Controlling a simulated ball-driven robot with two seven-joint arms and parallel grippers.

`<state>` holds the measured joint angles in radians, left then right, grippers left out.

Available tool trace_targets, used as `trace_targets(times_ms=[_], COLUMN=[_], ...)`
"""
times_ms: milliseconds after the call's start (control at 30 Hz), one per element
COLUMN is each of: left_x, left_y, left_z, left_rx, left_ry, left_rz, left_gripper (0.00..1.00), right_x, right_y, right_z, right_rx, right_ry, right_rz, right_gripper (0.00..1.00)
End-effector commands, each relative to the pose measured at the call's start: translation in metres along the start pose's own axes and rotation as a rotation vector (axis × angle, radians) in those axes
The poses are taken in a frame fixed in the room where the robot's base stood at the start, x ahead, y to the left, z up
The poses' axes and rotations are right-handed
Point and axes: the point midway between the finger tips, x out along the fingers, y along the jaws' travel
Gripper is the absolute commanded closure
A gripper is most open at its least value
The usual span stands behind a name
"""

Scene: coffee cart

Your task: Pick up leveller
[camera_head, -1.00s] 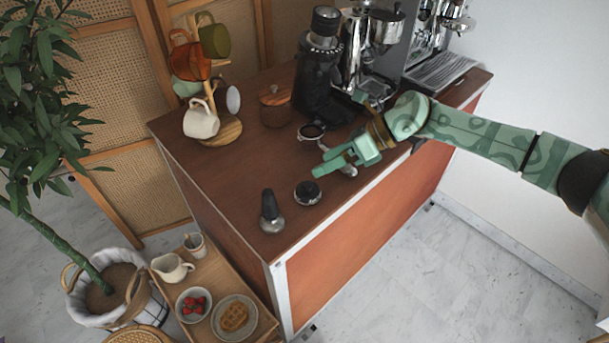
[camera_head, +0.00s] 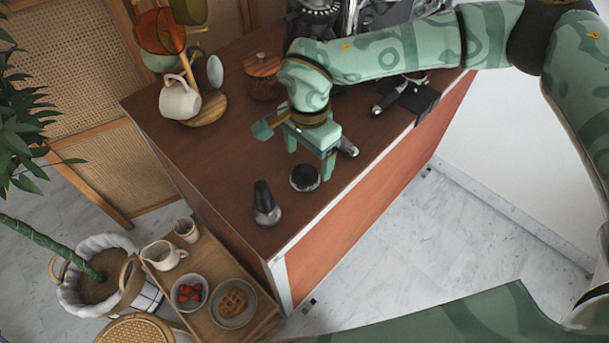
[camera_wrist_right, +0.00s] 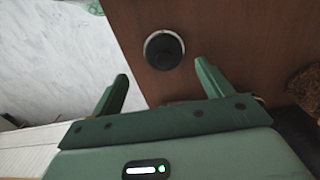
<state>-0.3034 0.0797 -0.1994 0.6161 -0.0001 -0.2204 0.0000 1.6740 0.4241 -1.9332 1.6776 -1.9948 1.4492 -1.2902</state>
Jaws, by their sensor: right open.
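The leveller (camera_head: 304,178) is a low round black disc with a pale metal rim, standing on the brown counter. It also appears in the right wrist view as a round, silver-rimmed black thing (camera_wrist_right: 163,49), just beyond and between the two fingertips. My right gripper (camera_head: 309,163) points down right behind the leveller, open and empty. Its two green fingers show apart in the wrist view (camera_wrist_right: 162,78), not around the leveller. My left gripper is not in view.
A tamper (camera_head: 265,206) with black handle and metal base stands left of the leveller. A metal piece (camera_head: 347,147) lies just right of my gripper. A mug tree with a cream mug (camera_head: 179,99) and a wooden-lidded jar (camera_head: 262,74) stand behind. The counter (camera_head: 215,150) is clear at left.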

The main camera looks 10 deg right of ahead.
Motion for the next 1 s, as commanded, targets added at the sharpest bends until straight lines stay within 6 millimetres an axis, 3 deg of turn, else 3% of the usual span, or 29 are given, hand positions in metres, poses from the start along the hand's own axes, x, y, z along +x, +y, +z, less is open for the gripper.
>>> trace_targets(times_ms=[167,433,667,700,900,1000], left_x=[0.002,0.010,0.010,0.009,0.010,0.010], left_y=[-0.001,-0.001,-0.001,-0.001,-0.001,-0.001], left_z=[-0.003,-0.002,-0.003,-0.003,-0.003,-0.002], left_rx=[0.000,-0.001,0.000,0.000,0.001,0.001], left_ry=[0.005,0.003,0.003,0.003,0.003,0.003], left_rz=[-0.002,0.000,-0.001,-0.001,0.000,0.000], left_gripper=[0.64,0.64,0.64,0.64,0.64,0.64], right_x=[0.011,0.052,0.057,0.057,0.057,0.057], right_y=[-0.002,-0.008,-0.008,-0.008,-0.008,-0.008], right_z=[0.000,0.001,0.001,0.001,0.001,0.001], right_rx=[0.001,0.002,0.001,0.001,0.001,0.002], right_ry=[0.000,-0.002,-0.001,-0.001,-0.001,-0.001], right_rz=[-0.001,0.001,-0.002,-0.002,-0.002,-0.003], right_gripper=[0.22,0.22,0.22,0.24,0.75,0.75])
